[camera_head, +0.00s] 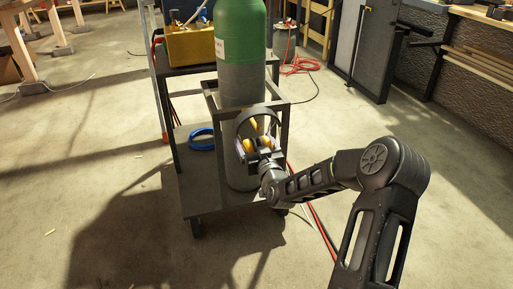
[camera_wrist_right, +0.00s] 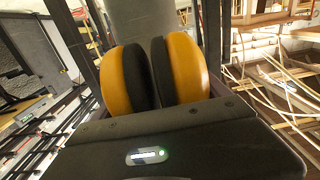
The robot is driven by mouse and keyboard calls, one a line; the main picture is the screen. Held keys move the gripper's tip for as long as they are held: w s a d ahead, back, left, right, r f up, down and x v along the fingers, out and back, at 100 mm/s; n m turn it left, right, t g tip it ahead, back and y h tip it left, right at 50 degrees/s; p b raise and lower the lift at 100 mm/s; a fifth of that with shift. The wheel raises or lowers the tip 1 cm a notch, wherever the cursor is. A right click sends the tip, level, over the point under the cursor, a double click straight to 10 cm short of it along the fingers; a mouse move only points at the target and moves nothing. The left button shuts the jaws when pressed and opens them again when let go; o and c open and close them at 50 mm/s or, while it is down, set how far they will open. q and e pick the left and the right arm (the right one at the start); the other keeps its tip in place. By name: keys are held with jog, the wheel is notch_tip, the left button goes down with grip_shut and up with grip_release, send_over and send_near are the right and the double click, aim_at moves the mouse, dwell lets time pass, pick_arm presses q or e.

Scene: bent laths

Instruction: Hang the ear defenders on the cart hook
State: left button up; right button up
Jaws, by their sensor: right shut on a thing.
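The ear defenders (camera_head: 250,145) have yellow cups with black cushions and a dark headband that arches up in the head view. The yellow cups fill the middle of the right wrist view (camera_wrist_right: 187,72). My right gripper (camera_head: 262,160) is shut on the ear defenders and holds them in front of the cylinder on the cart. The cart (camera_head: 205,208) is a dark metal frame with a low deck. I cannot make out the cart hook; it may be hidden behind the ear defenders or too small to tell. My left gripper is not in view.
A tall green and grey gas cylinder (camera_head: 240,50) stands on the cart behind the ear defenders. A coiled blue hose (camera_head: 201,138) lies on the cart's left side. A yellow box (camera_head: 191,46) sits on the upper shelf. The floor at left is open.

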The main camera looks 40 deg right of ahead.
jog(key=shift+x, duration=2.3)
notch_tip(320, 180, down, 4)
jog(key=b, duration=0.4)
jog(key=shift+s+f+b, duration=0.1)
jog(key=shift+f+b, duration=0.15)
jog(key=shift+b, duration=0.05)
jog(key=o, duration=1.5)
jog(key=p+v, duration=0.2)
jog(key=v, duration=0.5)
jog(key=shift+s+a, duration=0.15)
jog(key=shift+s, duration=0.2)
